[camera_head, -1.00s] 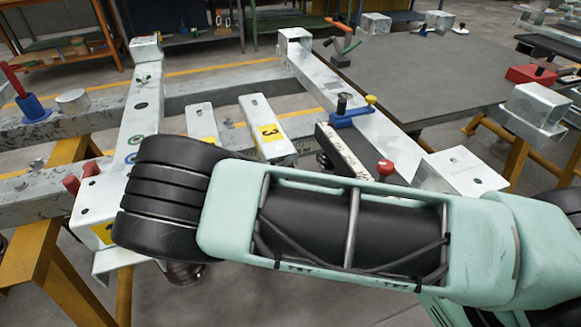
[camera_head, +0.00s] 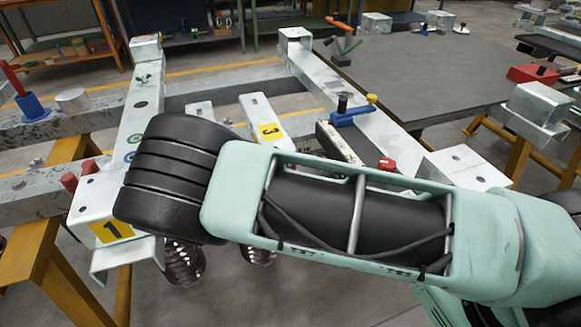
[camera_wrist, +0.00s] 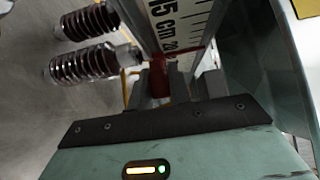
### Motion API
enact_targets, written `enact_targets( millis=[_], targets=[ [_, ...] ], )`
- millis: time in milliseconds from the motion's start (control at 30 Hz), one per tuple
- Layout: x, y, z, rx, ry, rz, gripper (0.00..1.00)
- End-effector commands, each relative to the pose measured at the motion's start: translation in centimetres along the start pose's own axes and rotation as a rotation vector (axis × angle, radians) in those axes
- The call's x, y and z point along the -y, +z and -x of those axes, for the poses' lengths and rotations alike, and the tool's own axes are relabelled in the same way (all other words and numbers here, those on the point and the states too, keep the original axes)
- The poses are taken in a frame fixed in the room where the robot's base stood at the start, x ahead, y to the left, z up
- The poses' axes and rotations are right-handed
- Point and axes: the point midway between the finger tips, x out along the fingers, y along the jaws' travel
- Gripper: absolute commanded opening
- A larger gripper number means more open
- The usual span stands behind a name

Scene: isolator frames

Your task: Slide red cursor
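The ruler (camera_wrist: 180,25), a white scale marked in cm, stands at the top centre of the wrist view. The red cursor (camera_wrist: 158,78) shows at its lower end, with a red edge across the scale. My gripper (camera_wrist: 178,88) has its two grey fingers apart, one on each side of the red cursor. The cursor looks nearer the left finger; contact is hard to tell. In the head view the ruler (camera_head: 338,142) is partly covered by my arm, which hides my fingers. A red knob (camera_head: 386,164) shows just beyond my arm.
Ribbed dark insulators (camera_wrist: 82,65) hang left of the fingers; one also shows in the head view (camera_head: 185,262). Galvanised beams (camera_head: 140,105) frame the area. A blue clamp (camera_head: 352,113) sits on the right beam. A grey tabletop (camera_head: 430,75) lies behind.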

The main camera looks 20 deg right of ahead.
Motion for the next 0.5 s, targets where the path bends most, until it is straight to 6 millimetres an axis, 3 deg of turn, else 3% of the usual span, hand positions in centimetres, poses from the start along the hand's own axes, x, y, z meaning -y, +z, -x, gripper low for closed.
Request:
enact_targets(
  millis=[33, 67, 367, 500],
  targets=[
    [0.0, 0.0, 0.1, 0.000, 0.001, 0.000, 0.33],
    [0.0, 0.0, 0.1, 0.001, 0.001, 0.000, 0.41],
    [0.0, 0.0, 0.1, 0.001, 0.000, 0.000, 0.41],
    [0.0, 0.1, 1.2, 0.003, 0.001, -0.001, 0.41]
  ],
)
